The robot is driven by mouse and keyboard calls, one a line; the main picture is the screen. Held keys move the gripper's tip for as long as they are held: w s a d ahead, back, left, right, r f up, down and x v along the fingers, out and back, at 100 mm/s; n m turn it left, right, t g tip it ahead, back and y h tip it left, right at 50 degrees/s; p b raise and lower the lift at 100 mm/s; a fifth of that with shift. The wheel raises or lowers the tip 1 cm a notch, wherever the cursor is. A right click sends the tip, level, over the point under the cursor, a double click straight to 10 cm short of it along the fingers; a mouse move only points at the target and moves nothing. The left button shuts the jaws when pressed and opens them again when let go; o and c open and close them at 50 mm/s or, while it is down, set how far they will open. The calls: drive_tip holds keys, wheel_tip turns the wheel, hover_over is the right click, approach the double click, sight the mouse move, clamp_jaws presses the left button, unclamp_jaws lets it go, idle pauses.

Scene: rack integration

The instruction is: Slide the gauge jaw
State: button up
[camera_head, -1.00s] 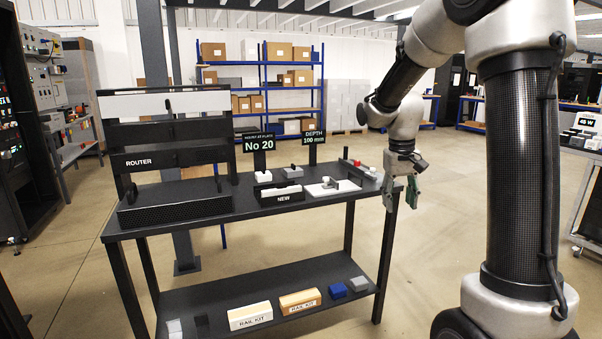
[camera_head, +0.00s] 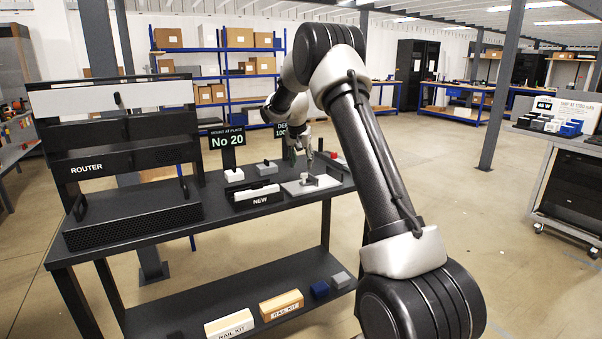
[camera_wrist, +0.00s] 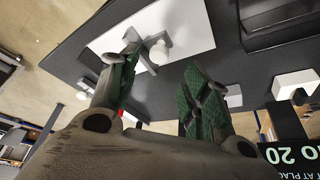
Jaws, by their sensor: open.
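The gauge is a white plate (camera_head: 322,184) lying on the dark bench, with a small grey upright piece and a pale knob (camera_head: 308,180) on it. In the wrist view the plate (camera_wrist: 192,22) is at the top, with the grey bar and round white knob (camera_wrist: 160,52) near its edge. My gripper (camera_wrist: 162,62) is open and empty, its green-padded fingers spread, with the knob showing between and beyond the tips. In the head view my gripper (camera_head: 300,155) is above the plate's back side, small and partly hard to make out.
The router (camera_head: 135,220) stands on the bench's left. A black tray marked NEW (camera_head: 258,197) sits left of the plate. A No 20 sign (camera_head: 227,142) stands behind. A small red item (camera_head: 334,155) is at the bench's right end. Rail kit boxes (camera_head: 281,306) lie on the lower shelf.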

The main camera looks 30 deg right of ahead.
sight(304, 174)
drive_tip(key=x, duration=0.6)
drive_tip(key=shift+d+f, duration=0.1)
drive_tip(key=shift+f, duration=0.1)
clamp_jaws()
